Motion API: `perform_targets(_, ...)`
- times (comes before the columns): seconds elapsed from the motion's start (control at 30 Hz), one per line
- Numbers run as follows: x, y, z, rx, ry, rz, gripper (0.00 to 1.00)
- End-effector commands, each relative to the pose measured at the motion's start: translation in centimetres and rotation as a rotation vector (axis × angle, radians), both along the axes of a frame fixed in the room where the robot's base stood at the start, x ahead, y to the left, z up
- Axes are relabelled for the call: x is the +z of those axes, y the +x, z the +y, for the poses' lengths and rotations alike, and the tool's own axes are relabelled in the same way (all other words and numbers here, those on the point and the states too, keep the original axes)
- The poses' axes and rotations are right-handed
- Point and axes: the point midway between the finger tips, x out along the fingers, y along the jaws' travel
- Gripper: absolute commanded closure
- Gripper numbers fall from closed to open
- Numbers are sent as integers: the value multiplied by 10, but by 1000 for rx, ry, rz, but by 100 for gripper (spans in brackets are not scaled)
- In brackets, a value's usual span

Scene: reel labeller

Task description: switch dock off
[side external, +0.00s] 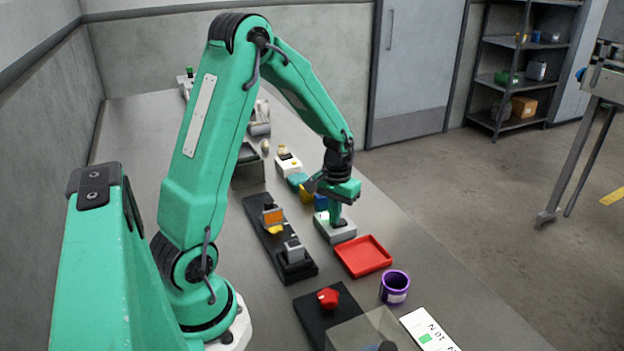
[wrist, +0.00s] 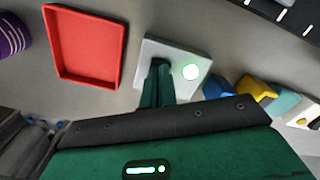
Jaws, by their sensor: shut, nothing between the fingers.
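A pale grey box (side external: 343,236), which looks like the dock, lies on the bench beside the red tray. In the wrist view the same box (wrist: 185,53) bears a round white light with a green rim (wrist: 190,72). My green gripper (side external: 335,217) points down at the box, its fingers shut and empty. In the wrist view the fingertips (wrist: 160,64) overlap the box to the left of the light. I cannot tell whether they touch its top. The fingers hide part of the box.
The red tray (side external: 363,270) and a purple mug (side external: 394,288) stand nearby. A black rail (side external: 262,232) carries several devices. A black panel (side external: 312,312) has a red knob (side external: 328,298). Blue (wrist: 217,88) and yellow (wrist: 257,88) pieces sit close to the box.

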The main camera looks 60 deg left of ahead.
Motion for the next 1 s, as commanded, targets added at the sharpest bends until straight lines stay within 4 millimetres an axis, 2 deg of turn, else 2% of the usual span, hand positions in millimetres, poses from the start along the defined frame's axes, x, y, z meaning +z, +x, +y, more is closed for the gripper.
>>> perform_targets(0.57, -5, 0, 0, 0, 0, 1, 100)
perform_targets(1.0, 16, 0, 0, 0, 1, -2, 100)
